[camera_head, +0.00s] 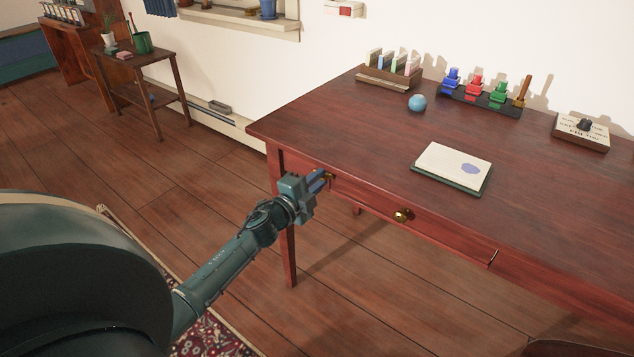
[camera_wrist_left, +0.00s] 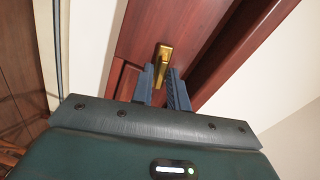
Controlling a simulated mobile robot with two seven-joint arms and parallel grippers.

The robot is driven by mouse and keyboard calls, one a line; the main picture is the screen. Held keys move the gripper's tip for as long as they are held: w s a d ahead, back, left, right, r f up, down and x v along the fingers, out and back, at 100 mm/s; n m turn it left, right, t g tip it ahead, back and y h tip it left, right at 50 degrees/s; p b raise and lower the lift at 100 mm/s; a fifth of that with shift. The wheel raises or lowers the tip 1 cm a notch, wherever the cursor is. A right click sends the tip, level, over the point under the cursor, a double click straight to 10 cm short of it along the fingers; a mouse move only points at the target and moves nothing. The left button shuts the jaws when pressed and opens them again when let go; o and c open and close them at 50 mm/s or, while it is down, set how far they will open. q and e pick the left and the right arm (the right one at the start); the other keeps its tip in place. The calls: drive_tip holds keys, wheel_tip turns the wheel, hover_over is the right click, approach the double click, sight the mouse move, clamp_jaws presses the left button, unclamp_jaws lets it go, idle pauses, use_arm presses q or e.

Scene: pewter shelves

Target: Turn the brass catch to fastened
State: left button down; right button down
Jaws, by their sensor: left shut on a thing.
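The brass catch (camera_wrist_left: 165,53) is on the red-brown wooden front of the desk, near the left end of the drawer (camera_head: 440,232). In the head view only a bit of the catch (camera_head: 331,178) shows past the fingers. My left gripper (camera_head: 322,178) is at the catch, its blue-grey fingers on either side of the catch's lower end in the wrist view (camera_wrist_left: 162,78), shut on it. In the wrist view the catch's bar runs nearly in line with the fingers. My right gripper is not in view.
The drawer has a round brass knob (camera_head: 402,215). On the desktop (camera_head: 330,125) are a notepad (camera_head: 452,167), a blue ball (camera_head: 417,102), a rack of coloured stamps (camera_head: 478,97) and a boxed sign (camera_head: 581,132). A side table (camera_head: 137,60) stands at the back left.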

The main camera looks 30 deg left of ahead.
use_arm(q)
drive_tip(key=shift+f+m, duration=0.1)
drive_tip(key=shift+m, duration=1.1)
drive_tip(key=shift+b, duration=0.3)
drive_tip(key=c, duration=1.6)
unclamp_jaws()
drive_tip(key=shift+o, duration=0.2)
drive_tip(key=shift+s, duration=0.1)
drive_tip(key=s+a+p, duration=0.1)
drive_tip(key=s, duration=1.2)
